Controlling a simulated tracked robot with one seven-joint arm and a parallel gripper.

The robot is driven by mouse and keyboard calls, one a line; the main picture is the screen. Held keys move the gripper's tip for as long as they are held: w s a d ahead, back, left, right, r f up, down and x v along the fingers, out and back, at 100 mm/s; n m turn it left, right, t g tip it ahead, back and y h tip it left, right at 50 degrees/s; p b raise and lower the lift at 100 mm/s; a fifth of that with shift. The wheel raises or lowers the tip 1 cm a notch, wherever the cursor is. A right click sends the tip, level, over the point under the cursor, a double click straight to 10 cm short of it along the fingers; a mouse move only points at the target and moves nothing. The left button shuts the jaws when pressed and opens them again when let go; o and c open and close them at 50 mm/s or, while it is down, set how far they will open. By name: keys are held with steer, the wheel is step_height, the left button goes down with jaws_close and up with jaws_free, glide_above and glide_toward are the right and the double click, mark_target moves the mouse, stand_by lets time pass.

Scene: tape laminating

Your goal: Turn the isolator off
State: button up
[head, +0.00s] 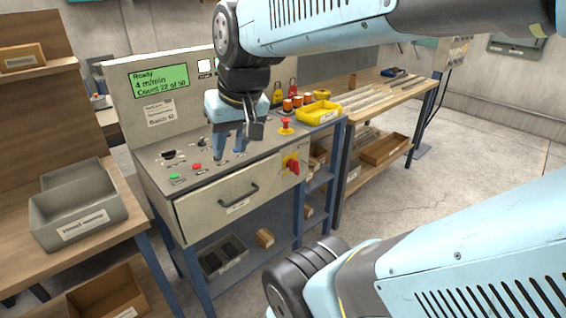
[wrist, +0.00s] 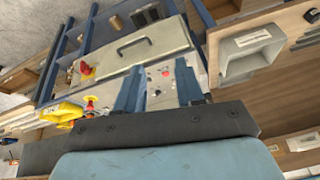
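The isolator (head: 291,164) is a red rotary handle on a yellow plate, on the console's front face to the right of the drawer. It also shows in the wrist view (wrist: 86,69), left of the fingers. I cannot tell its exact switch position. My gripper (head: 229,152) points down above the console's top panel, to the left of the isolator and apart from it. Its two blue fingers are spread with nothing between them, as the wrist view (wrist: 158,84) also shows.
A red stop button (head: 286,124) on a yellow base stands on the panel above the isolator. The drawer handle (head: 238,194) juts out from the front. Green (head: 174,176) and red (head: 197,167) buttons sit at the panel's front left.

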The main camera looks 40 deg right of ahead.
steer(key=w+d+f+m+g+y, duration=0.35)
steer(key=w+f+m+y, duration=0.25)
steer(key=w+f+m, duration=0.25)
steer(key=m+t+h, duration=0.5)
steer(key=m+t, duration=1.2)
steer(key=m, duration=0.9)
glide_toward(299, 166)
steer(key=shift+n, duration=0.25)
steer(key=w, duration=0.8)
steer(key=shift+w+a+r, duration=0.15)
steer(key=shift+w+a, duration=0.2)
steer(key=shift+c, duration=0.5)
